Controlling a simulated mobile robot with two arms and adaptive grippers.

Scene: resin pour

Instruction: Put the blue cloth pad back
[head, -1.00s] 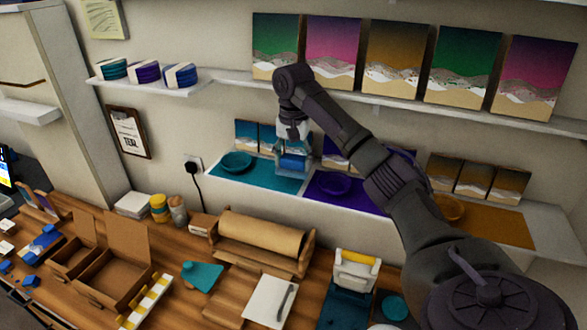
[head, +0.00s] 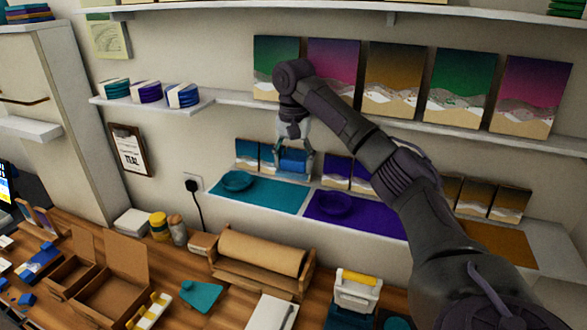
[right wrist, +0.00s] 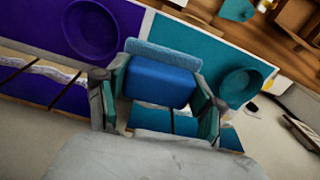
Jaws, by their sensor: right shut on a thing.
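My right gripper (head: 293,148) reaches in from the right in the head view and is shut on the blue cloth pad (head: 293,163). In the right wrist view the pad (right wrist: 160,84) sits between the two fingers, a smooth blue block with a fuzzy lighter blue layer along its far edge. The gripper is over the lower wall shelf, near the right end of the teal mat (head: 262,195). From these views I cannot tell whether the pad touches the shelf. My left gripper is not in view.
A teal dish (head: 237,181) is on the teal mat; a purple dish (head: 333,204) is on the purple mat (head: 375,223) to the right. Small pictures (head: 247,154) stand behind them. An upper shelf (head: 230,99) with large pictures is above. Below is a cluttered workbench with a paper roll (head: 262,252).

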